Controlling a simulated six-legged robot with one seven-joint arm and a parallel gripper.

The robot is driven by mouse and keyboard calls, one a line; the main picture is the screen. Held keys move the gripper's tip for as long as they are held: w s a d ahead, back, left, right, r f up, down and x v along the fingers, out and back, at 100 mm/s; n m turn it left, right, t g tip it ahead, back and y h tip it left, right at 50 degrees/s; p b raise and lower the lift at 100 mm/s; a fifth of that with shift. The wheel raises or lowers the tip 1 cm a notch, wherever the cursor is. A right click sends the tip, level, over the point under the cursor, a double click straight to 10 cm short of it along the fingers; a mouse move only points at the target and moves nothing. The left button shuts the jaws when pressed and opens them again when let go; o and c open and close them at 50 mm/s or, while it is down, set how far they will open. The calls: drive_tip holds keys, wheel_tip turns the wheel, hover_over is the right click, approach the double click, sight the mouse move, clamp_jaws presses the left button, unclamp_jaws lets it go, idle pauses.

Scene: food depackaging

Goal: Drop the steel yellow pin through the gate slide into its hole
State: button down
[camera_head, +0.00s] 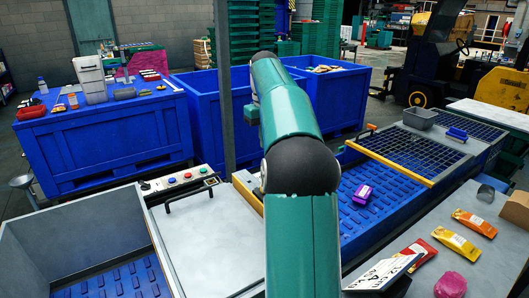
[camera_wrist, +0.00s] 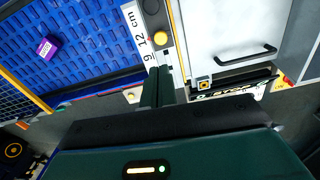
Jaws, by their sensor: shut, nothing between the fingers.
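In the wrist view, a round yellow knob (camera_wrist: 160,38), which looks like the head of the yellow pin, sits on a dark narrow strip (camera_wrist: 152,20) that may be the gate slide. I cannot tell how deep it sits, and no open hole shows clearly. A white scale plate (camera_wrist: 138,28) marked 9, 12 and cm lies along the strip's left side. My gripper (camera_wrist: 157,76) is shut and empty, its fingers just below the knob in the picture and apart from it. In the head view my arm hides the gripper and the pin.
A purple packet (camera_head: 362,194) lies on the blue conveyor (camera_head: 345,225). A grey lid with a handle (camera_head: 205,245) stands left of my arm, beside a button panel (camera_head: 180,181). A yellow bar (camera_head: 395,160) edges the dark grid. Food packets (camera_head: 456,243) lie on the right-hand table.

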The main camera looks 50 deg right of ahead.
wheel_tip(320, 180, down, 7)
drive_tip(key=m, duration=0.6)
drive_tip(key=shift+s+a+f+m, duration=0.1)
drive_tip(key=shift+a+f+m, duration=0.05)
drive_tip(key=shift+m, duration=0.15)
drive_tip(key=shift+f, duration=2.95)
drive_tip(key=shift+f, duration=0.45)
drive_tip(key=shift+r, duration=0.45)
wheel_tip(320, 180, up, 16)
drive_tip(key=shift+f, duration=0.1)
